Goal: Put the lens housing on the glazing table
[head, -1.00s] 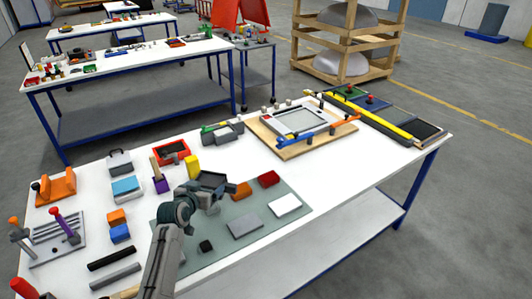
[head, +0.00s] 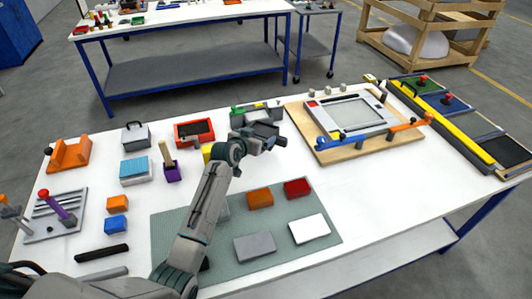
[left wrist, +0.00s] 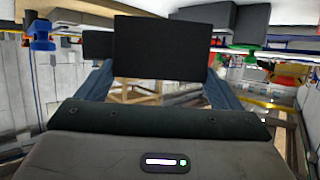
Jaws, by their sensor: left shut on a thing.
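My left gripper (head: 262,138) is shut on a dark grey block, likely the lens housing (head: 267,129), above the white table at its middle. In the left wrist view, the lens housing (left wrist: 156,46) is a plain black rectangle between the fingers. A wooden board with a grey frame (head: 350,113), which may be the glazing table, lies to the right of the gripper, apart from it. The gripper partly hides what is behind and below the block. My right gripper is not in view.
The green mat (head: 285,244) holds an orange block (head: 260,197), a red block (head: 297,187), a grey block (head: 255,247) and a white block (head: 309,229). A red tray (head: 194,132) stands left of the gripper. Blue and orange clamps (head: 403,127) edge the board. The table's front right is bare.

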